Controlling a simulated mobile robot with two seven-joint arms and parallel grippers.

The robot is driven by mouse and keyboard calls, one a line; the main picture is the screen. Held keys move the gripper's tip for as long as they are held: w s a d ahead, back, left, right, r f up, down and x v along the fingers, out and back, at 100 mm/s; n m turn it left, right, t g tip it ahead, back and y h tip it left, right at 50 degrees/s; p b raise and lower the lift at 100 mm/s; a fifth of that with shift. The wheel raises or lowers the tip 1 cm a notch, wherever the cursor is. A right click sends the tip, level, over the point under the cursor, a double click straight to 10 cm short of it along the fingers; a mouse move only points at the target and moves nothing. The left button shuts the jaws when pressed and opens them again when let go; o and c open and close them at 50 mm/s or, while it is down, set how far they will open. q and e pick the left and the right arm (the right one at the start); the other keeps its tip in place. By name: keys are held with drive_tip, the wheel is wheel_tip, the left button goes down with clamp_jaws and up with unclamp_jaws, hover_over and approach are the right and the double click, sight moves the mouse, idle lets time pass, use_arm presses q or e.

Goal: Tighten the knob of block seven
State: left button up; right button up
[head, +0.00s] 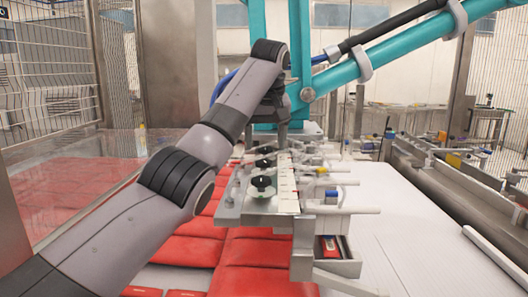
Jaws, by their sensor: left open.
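The picker head (266,206) is a metal plate with a row of blocks along it. Black knobs stand on it: a near knob (262,183), a middle knob (263,163) and a far knob (265,149). No block number is legible, so I cannot tell which is block seven. My left arm reaches in from the lower left and bends down over the far end of the row. My left gripper (282,137) is small and partly hidden there, open, near the far knobs; I cannot tell whether it touches one. My right gripper is out of view.
Red packs (255,262) lie under and left of the picker head. A teal robot arm (380,52) rises behind it. A clear panel (70,185) and mesh fence (45,75) stand at left. A white ribbed surface (420,240) at right is mostly bare, beside a metal conveyor rail (450,190).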

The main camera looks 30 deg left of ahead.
sight(264, 160)
use_arm(q)
drive_tip(key=x, duration=0.5)
drive_tip(key=shift+c, duration=0.3)
drive_tip(key=c, duration=1)
drive_tip(key=shift+s+a+m+t+h, duration=0.1)
drive_tip(key=shift+m+t+h, duration=0.25)
drive_tip(key=shift+m, duration=0.85)
drive_tip(key=shift+a+m+t+h, duration=0.15)
drive_tip(key=shift+m+h, duration=0.3)
drive_tip(key=shift+m, duration=0.75)
drive_tip(key=shift+d, duration=0.1)
drive_tip(key=o, duration=1.1)
drive_tip(key=shift+c, duration=0.2)
drive_tip(key=shift+r, duration=0.15)
drive_tip(key=v, duration=0.7)
